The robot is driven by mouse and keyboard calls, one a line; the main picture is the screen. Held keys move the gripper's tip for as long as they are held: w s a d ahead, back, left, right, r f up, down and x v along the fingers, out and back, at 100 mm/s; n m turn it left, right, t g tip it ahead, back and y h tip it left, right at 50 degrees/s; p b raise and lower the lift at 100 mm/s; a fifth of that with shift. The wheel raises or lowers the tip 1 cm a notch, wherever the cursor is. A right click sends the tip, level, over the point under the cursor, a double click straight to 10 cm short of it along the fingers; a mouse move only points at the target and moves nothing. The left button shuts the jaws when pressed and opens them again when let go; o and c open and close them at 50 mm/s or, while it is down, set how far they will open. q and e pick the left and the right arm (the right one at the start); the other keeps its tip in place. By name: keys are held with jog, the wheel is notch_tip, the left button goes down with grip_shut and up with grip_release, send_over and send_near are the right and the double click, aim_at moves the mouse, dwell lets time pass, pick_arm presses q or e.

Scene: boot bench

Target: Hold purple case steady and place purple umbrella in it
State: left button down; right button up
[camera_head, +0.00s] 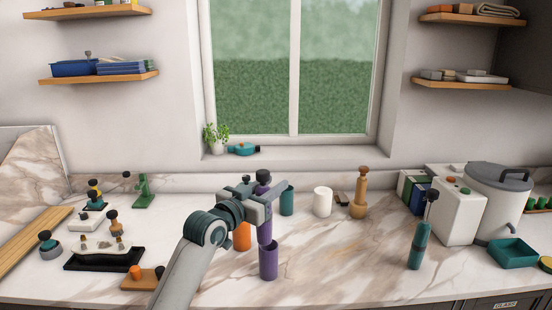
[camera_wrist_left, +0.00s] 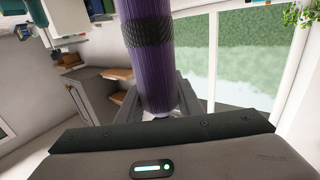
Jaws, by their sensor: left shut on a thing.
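The purple umbrella (camera_head: 265,231) is upright in my left gripper (camera_head: 262,200), with its dark top knob above the jaws. In the left wrist view the ribbed purple umbrella (camera_wrist_left: 148,70) with a dark band stands between the fingers of the left gripper (camera_wrist_left: 158,108). The purple case (camera_head: 268,264) is an open cylinder standing on the counter right below the umbrella. The umbrella's lower end is at the case's mouth; I cannot tell whether it is inside or just above. My right gripper is not in view, and nothing is seen holding the case.
An orange cylinder (camera_head: 241,237), a teal cylinder (camera_head: 287,202) and a white cylinder (camera_head: 322,202) stand close by. A teal umbrella (camera_head: 419,245) stands at right near a teal tray (camera_head: 513,254). A black tray (camera_head: 104,260) lies at left. The counter right of the case is clear.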

pick_arm(q)
jog(key=w+d+r, duration=0.1)
jog(key=w+r, duration=0.2)
jog(key=r, duration=0.2)
jog(key=shift+w+d+r+m+g+h+p, duration=0.2)
jog(key=shift+m+g+h+p, duration=0.1)
jog(key=shift+h, duration=0.1)
jog(key=shift+a, duration=0.1)
